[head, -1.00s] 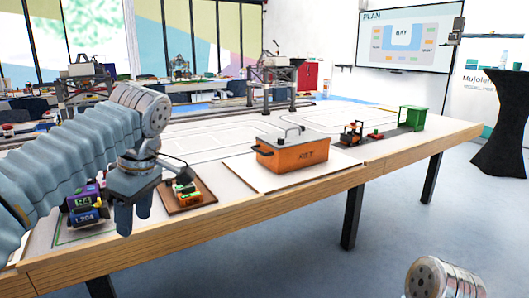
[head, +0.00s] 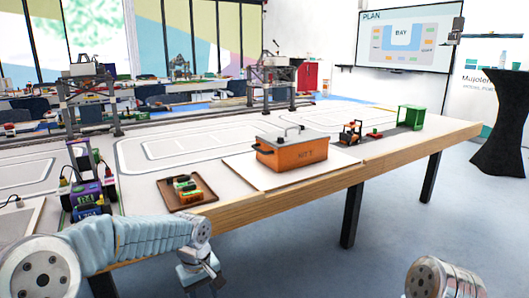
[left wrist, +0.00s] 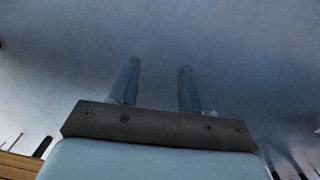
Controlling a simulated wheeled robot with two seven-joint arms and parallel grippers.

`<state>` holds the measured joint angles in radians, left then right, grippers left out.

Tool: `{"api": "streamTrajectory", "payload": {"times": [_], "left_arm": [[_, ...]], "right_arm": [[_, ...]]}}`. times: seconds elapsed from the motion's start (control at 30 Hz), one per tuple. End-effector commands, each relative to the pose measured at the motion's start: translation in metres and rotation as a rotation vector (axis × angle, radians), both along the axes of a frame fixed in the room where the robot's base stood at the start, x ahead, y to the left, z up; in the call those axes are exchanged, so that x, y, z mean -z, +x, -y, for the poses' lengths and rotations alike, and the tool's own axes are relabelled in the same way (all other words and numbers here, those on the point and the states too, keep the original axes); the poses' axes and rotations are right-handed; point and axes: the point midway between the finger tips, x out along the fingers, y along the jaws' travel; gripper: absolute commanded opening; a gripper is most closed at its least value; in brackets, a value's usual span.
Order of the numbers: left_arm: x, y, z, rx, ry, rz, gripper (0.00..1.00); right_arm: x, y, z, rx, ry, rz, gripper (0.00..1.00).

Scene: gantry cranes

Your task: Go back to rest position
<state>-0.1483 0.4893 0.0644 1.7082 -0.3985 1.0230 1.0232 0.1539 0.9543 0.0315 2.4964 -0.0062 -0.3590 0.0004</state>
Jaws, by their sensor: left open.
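My left gripper (head: 203,284) hangs below and in front of the table's front edge in the head view, with its arm coming in from the lower left. In the left wrist view its two fingers (left wrist: 158,85) stand apart with nothing between them, over the blue-grey floor. My right arm shows only as a rounded grey link at the bottom right of the head view; its gripper is out of the picture.
The wooden table (head: 250,203) carries an orange box (head: 292,156), a brown tray (head: 205,194) of small blocks, a purple and green vehicle (head: 87,200), a small orange vehicle (head: 351,133) and a green frame (head: 411,116). Gantry cranes (head: 273,78) stand behind. Floor (head: 400,225) in front is clear.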

Motion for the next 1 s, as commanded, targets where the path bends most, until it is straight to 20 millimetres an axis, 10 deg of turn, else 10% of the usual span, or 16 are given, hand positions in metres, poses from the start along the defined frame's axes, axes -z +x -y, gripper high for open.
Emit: {"api": "streamTrajectory", "payload": {"times": [0.2, 0.4, 0.63, 1.0], "left_arm": [[0.158, -0.060, 0.037, 0.253, -0.218, -0.018, 0.48], [0.253, -0.152, 0.052, 0.377, -0.330, 0.054, 0.48], [0.284, -0.216, 0.047, 0.444, -0.313, 0.113, 0.48], [0.285, -0.219, 0.046, 0.454, -0.306, 0.124, 0.48]], "right_arm": [[0.000, 0.000, 0.000, 0.000, 0.000, 0.000, 0.52], [0.000, 0.000, 0.000, 0.000, 0.000, 0.000, 0.52], [0.000, 0.000, 0.000, 0.000, 0.000, 0.000, 0.52], [0.000, 0.000, 0.000, 0.000, 0.000, 0.000, 0.52]]}}
